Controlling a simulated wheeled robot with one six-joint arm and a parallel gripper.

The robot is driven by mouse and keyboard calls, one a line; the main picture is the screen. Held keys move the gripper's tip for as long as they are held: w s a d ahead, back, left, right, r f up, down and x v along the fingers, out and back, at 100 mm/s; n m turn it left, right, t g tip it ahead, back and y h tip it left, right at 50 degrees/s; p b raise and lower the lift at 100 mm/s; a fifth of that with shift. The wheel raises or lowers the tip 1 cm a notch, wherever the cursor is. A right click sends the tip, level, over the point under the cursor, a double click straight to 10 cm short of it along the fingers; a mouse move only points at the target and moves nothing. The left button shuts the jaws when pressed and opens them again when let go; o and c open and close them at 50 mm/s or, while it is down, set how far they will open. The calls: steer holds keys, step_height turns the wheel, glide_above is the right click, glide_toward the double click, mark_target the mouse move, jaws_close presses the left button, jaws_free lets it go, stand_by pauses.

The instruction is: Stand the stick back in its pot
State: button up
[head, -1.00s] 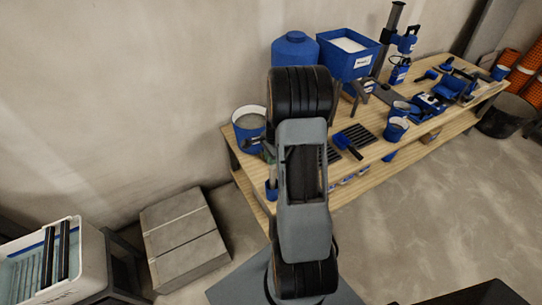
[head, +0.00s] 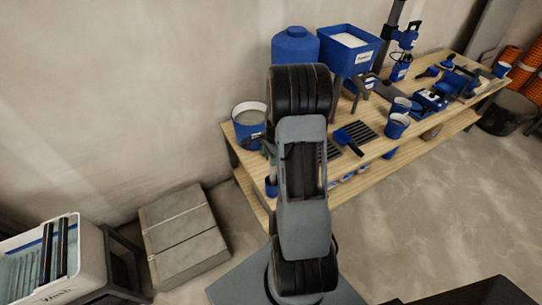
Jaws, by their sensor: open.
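A small blue pot (head: 271,187) stands at the near left end of the bench, just left of my arm. A short pale upright shape shows right above it, partly covered by my arm; I cannot tell if it is the stick. No other stick can be made out clearly. My arm rises through the middle of the view and hides the bench behind it. My gripper's fingertips are hidden behind the arm, so their place relative to the pot does not show.
The wooden bench (head: 350,172) holds a large blue bucket (head: 249,127), a blue drum (head: 296,46), a blue hopper (head: 348,56), small blue cups (head: 397,126) and several tools. Grey slabs (head: 183,236) and a white wash tub (head: 88,262) stand left.

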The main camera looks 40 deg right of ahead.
step_height(320, 180, up, 14)
steer(key=d, duration=0.1)
steer(key=shift+s+d+b, duration=0.15)
steer(key=shift+d+b, duration=0.15)
steer(key=shift+b, duration=0.15)
steer(key=shift+f, duration=0.15)
stand_by(0.9)
steer(key=s+a+r+n+t, duration=0.1)
steer(key=s+a+r+n, duration=0.1)
steer(key=s+a+n, duration=0.2)
steer(key=s+a+r+n+t+h, duration=0.1)
steer(key=s+a+n, duration=0.3)
steer(key=a+n, duration=0.5)
steer(key=s+a+r+n+t, duration=0.2)
steer(key=s+a+r+n, duration=0.1)
steer(key=a+n, duration=0.3)
steer(key=shift+s+a+r+n, duration=0.15)
steer(key=shift+s+a+n, duration=0.3)
steer(key=shift+a, duration=0.75)
steer(key=shift+s, duration=0.1)
